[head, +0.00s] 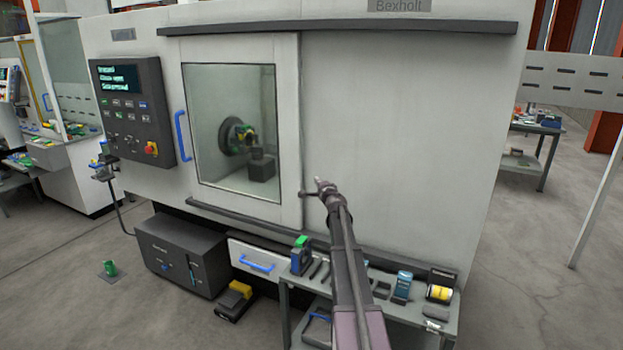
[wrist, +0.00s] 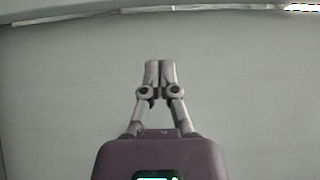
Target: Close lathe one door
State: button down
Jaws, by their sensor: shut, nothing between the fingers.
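The lathe door (head: 290,150) is a light grey sliding panel with a large window (head: 225,165) and a blue handle (head: 182,136) on its left side. Through the window I see a dark chuck holding something green and yellow. No open gap shows beside the door. My gripper (head: 319,186) is at the door's lower right edge, in front of the plain machine panel (head: 400,140). Whether it touches the door edge I cannot tell. In the wrist view the gripper's fingers (wrist: 160,68) are together and empty, facing a plain grey surface.
A control panel (head: 130,110) is left of the door. A rail (head: 340,29) runs above it and a ledge (head: 240,220) below. A small bench (head: 447,322) with tools stands under my arm. A dark box (head: 182,255) and yellow pedal (head: 236,295) are on the floor.

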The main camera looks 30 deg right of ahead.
jog(key=v, duration=0.3)
jog(key=shift+a, duration=0.1)
dwell(0.6)
jog(key=s+a+f+n+g+y, duration=0.25)
jog(key=a+n, duration=0.25)
jog(key=a, duration=0.7)
jog(key=s+a+f+n+g+y, duration=0.2)
jog(key=s+a+f+n+y, duration=0.15)
jog(key=a, duration=0.85)
jog(key=s+a+f+n+g+y, duration=0.35)
jog(key=a+n, duration=0.25)
jog(key=a, duration=0.5)
jog(key=s+a+f+n+g+h, duration=0.1)
jog(key=s+a+f+n+g, duration=0.1)
jog(key=s, duration=0.6)
jog(key=s+a+f+n+g+h, duration=0.2)
jog(key=s+a+f+g, duration=0.2)
jog(key=s+a, duration=0.2)
jog(key=s+a+f+n+g+h, duration=0.2)
jog(key=s+a+f+g, duration=0.1)
jog(key=s, duration=0.8)
jog(key=shift+a, duration=0.45)
